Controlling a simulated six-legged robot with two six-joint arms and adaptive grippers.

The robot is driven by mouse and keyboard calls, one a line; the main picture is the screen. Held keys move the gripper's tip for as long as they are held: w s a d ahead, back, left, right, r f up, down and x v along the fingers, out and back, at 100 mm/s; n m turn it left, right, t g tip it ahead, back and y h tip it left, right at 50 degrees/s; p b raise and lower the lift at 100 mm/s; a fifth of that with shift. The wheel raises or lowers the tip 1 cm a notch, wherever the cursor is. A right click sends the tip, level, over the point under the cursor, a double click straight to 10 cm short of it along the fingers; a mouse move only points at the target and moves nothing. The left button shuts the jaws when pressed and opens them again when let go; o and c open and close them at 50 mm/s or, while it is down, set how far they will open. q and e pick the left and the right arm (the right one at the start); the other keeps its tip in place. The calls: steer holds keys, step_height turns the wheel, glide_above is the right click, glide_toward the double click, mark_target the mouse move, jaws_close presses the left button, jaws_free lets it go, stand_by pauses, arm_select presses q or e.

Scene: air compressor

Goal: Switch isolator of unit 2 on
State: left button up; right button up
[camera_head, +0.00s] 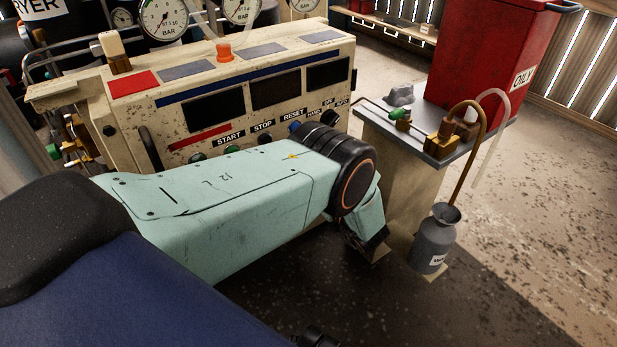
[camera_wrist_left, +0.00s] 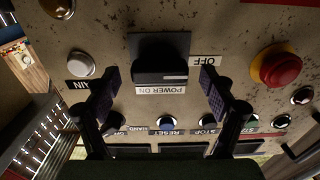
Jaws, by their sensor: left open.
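The isolator is a black rotary switch (camera_wrist_left: 162,72) on the worn cream panel in the left wrist view, which shows its labels upside down. Its handle bar lies horizontal in the picture, with a white mark towards the right, on the OFF label's side. The OFF label (camera_wrist_left: 205,61) is right of it and the POWER ON label (camera_wrist_left: 160,90) just below it. My left gripper (camera_wrist_left: 160,76) is open, one finger on each side of the switch, with gaps to it. No unit number is readable. In the head view my left arm hides the switch.
A red emergency button (camera_wrist_left: 276,69) and a white button (camera_wrist_left: 81,64) flank the switch. In the head view, the cream control console (camera_head: 125,88) carries START, STOP and RESET buttons. A small bench (camera_head: 440,150), a grey can (camera_head: 433,240) and a red bin (camera_head: 480,60) stand right.

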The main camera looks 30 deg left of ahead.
arm_select(q)
steer(key=shift+w+a, duration=0.1)
steer(key=shift+a, duration=0.2)
steer(key=c, duration=1.1)
steer(key=shift+c, duration=0.2)
